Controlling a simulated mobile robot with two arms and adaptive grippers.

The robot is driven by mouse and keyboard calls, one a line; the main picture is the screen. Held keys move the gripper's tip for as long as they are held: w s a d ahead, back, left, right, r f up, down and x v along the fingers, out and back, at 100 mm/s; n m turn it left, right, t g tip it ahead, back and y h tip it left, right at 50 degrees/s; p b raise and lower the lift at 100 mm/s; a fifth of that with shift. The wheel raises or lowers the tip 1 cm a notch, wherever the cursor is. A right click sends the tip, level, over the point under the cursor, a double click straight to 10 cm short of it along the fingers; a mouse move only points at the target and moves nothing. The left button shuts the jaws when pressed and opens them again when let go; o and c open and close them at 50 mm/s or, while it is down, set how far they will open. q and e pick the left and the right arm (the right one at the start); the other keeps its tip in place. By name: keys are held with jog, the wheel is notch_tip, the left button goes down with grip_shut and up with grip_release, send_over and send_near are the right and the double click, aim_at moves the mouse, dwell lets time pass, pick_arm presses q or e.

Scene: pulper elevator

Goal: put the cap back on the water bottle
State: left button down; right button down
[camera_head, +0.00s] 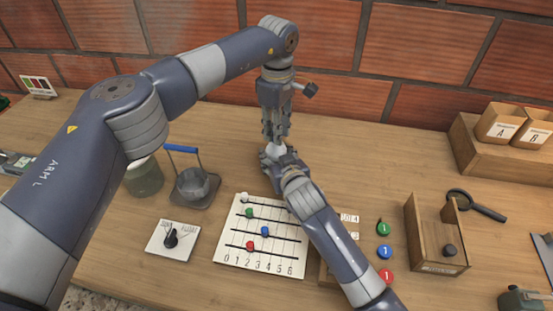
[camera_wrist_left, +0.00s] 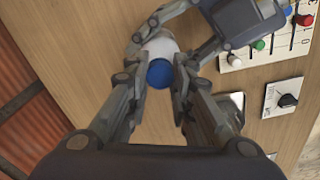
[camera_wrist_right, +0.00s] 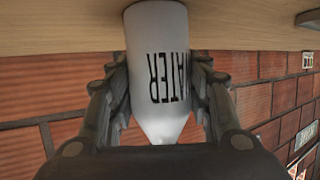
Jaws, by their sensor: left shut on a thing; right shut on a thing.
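The white water bottle (camera_wrist_right: 155,65), lettered WATER, is between the fingers of my right gripper (camera_wrist_right: 160,95), which is shut on its sides. In the head view only a small white part of the bottle (camera_head: 276,149) shows between the grippers. The blue cap (camera_wrist_left: 160,73) is between the fingertips of my left gripper (camera_wrist_left: 161,82), shut on it. The cap lines up over the bottle (camera_wrist_left: 158,46) in the left wrist view; whether they touch I cannot tell. My right gripper (camera_head: 273,158) is below my left gripper (camera_head: 275,138).
A white slider board (camera_head: 262,270) with coloured knobs lies in front. A dial plate (camera_head: 172,240), a metal pot (camera_head: 194,186) and a glass jar (camera_head: 145,180) stand left. A wooden box (camera_head: 423,240) and a magnifying glass (camera_head: 485,208) are right. A brick wall (camera_head: 340,60) closes the back.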

pick_arm(q)
jog(key=m, duration=0.4)
pick_arm(e)
jog(key=shift+f, duration=0.1)
pick_arm(q)
jog(key=c, duration=1.3)
grip_release()
notch_tip(320, 180, up, 12)
pick_arm(e)
jog(key=c, duration=0.7)
grip_release()
jog(key=shift+c, duration=0.2)
